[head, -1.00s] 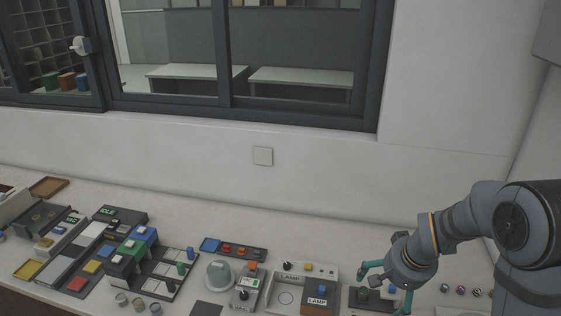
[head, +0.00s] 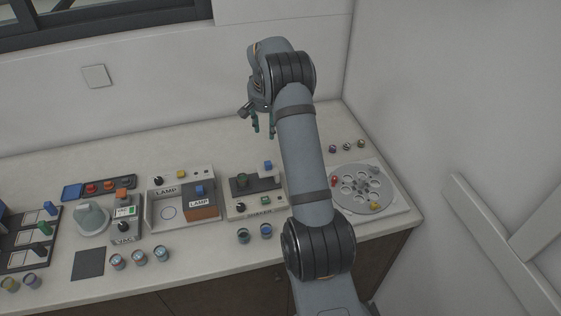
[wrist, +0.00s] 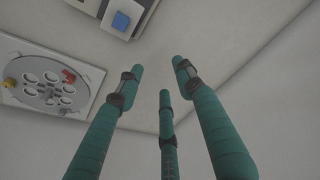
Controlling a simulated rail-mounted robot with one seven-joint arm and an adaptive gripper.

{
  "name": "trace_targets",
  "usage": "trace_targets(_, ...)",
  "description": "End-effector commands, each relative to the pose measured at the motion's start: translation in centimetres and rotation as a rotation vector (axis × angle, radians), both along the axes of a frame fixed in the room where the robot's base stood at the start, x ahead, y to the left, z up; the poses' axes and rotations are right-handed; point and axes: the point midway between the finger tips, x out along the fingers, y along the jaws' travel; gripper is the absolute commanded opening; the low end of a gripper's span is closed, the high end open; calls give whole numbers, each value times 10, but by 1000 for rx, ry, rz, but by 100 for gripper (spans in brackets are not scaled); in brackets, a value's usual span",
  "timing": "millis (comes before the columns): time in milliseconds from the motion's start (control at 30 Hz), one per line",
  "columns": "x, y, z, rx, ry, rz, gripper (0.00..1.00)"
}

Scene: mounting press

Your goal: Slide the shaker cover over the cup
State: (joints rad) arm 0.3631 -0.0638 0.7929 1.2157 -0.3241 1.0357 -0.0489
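The shaker station (head: 264,206) stands on the bench, left of my arm in the head view, with "SHAKER" lettering on its front. My gripper (head: 264,124) is above the bench behind the shaker. Its green fingers are spread, with nothing between them in the wrist view (wrist: 160,75).
Two small cups (head: 254,232) stand in front of the shaker. A lamp box (head: 182,198) is on its left. The bench behind the shaker is mostly clear, up to the wall.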

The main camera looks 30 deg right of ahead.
Motion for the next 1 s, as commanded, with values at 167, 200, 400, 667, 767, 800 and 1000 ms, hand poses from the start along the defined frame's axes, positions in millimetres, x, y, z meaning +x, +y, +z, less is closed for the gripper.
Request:
trace_targets(167,-32,18,17,29,156,128,36)
trace_targets(200,-42,23,16,49,192,152,36)
trace_targets(400,-56,34,10,81,242,246,36)
trace_targets(667,-57,34,-30,82,244,249,36)
trace_targets(767,-57,34,-48,82,244,248,36)
trace_targets(800,-57,34,-55,82,244,248,36)
trace_targets(1000,-57,34,-80,80,240,247,36)
